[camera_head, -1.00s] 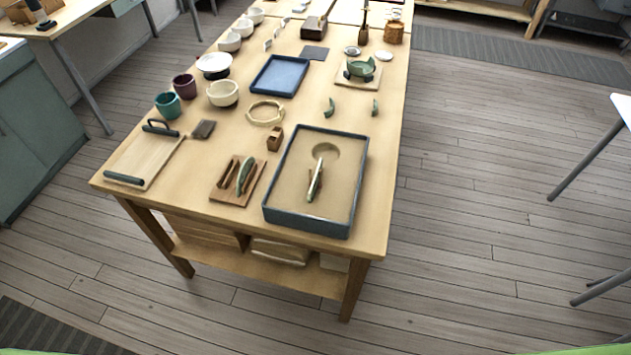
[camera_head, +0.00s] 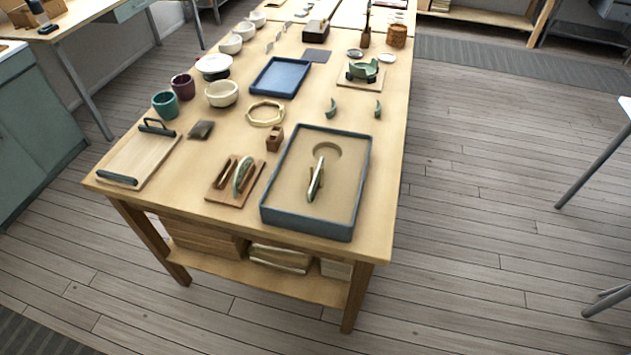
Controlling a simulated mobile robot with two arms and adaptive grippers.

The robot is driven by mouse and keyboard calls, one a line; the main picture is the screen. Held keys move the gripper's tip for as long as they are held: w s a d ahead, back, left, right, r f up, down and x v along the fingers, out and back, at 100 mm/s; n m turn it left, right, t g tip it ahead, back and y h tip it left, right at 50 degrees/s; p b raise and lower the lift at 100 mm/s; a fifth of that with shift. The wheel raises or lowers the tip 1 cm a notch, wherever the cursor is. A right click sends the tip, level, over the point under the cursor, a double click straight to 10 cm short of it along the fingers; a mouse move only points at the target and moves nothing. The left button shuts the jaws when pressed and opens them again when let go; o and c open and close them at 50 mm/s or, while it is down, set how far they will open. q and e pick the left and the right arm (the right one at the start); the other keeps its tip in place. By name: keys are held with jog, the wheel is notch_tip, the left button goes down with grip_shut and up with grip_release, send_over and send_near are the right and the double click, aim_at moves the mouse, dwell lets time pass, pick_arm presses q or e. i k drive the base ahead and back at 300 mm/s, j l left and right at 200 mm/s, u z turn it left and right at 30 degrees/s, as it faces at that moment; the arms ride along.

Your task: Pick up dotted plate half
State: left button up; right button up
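Two plate halves stand on edge on the wooden table. One pale green plate half (camera_head: 242,174) stands in a small wooden rack (camera_head: 222,193) near the front of the table. Another narrow pale plate half (camera_head: 315,181) stands on a small brown support inside the blue-rimmed sand tray (camera_head: 344,231). Dots cannot be made out on either, so I cannot tell which is the dotted one. Neither of my grippers is in view.
A wooden board with dark handles (camera_head: 135,163) lies at the table's left. A blue tray (camera_head: 279,77), cups, bowls and small green shards (camera_head: 331,108) stand farther back. The table's front edge (camera_head: 230,223) is close to the rack and sand tray. Floor to the right is open.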

aim_at(245, 164)
jog(key=u, duration=0.65)
jog(key=l+u, duration=0.35)
jog(key=k+l+u, duration=0.1)
jog(key=u, duration=0.3)
jog(key=k+l+u, duration=0.15)
jog(key=u, duration=0.2)
